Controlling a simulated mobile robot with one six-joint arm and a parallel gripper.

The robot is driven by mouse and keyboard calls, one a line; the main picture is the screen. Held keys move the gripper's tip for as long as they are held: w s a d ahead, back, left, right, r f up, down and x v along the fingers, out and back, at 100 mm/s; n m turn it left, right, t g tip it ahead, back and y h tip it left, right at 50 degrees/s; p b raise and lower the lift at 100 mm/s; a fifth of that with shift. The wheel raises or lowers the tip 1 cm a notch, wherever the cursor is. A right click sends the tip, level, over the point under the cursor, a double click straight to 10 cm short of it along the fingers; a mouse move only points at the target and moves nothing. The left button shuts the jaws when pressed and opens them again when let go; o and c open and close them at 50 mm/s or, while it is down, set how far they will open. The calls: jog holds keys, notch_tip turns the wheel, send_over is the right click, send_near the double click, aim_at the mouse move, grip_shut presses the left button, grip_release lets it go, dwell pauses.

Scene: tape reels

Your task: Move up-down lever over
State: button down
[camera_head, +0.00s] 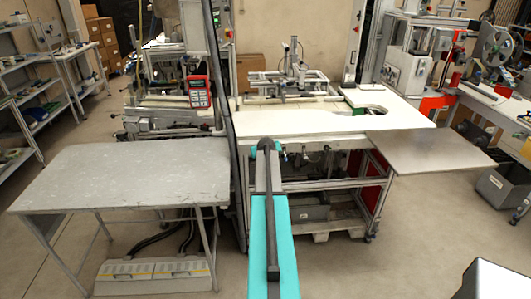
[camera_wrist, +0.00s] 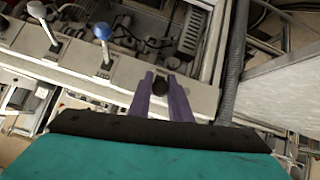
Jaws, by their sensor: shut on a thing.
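In the wrist view, my gripper (camera_wrist: 161,100) has two purple fingers closed around a lever with a black knob (camera_wrist: 160,87). The knob shows between the fingers, and its shaft is hidden. This lever stands at the right of a row on a pale metal panel (camera_wrist: 128,72). To its left are a lever with a blue knob (camera_wrist: 102,32) and a lever with a whitish knob (camera_wrist: 37,10). I cannot read which lever carries the up-down name. In the head view, my arm reaches toward the front of the machine table (camera_head: 310,122), and the fingers are hidden.
A grey table (camera_head: 125,175) stands left of my arm, and a lower grey shelf (camera_head: 430,153) juts out at the right. A dark upright post (camera_wrist: 232,60) and hose run close right of my gripper. Open floor lies in front.

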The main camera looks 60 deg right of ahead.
jog(key=c, duration=1.8)
grip_release()
jog(key=shift+d+r, duration=0.1)
jog(key=shift+o, duration=0.2)
jog(key=shift+b+v, duration=0.5)
jog(key=shift+v, duration=0.6)
jog(key=b+v, duration=0.3)
jog(key=v, duration=0.8)
jog(key=shift+s+a, duration=0.2)
jog(key=shift+a, duration=0.1)
jog(key=shift+s, duration=0.1)
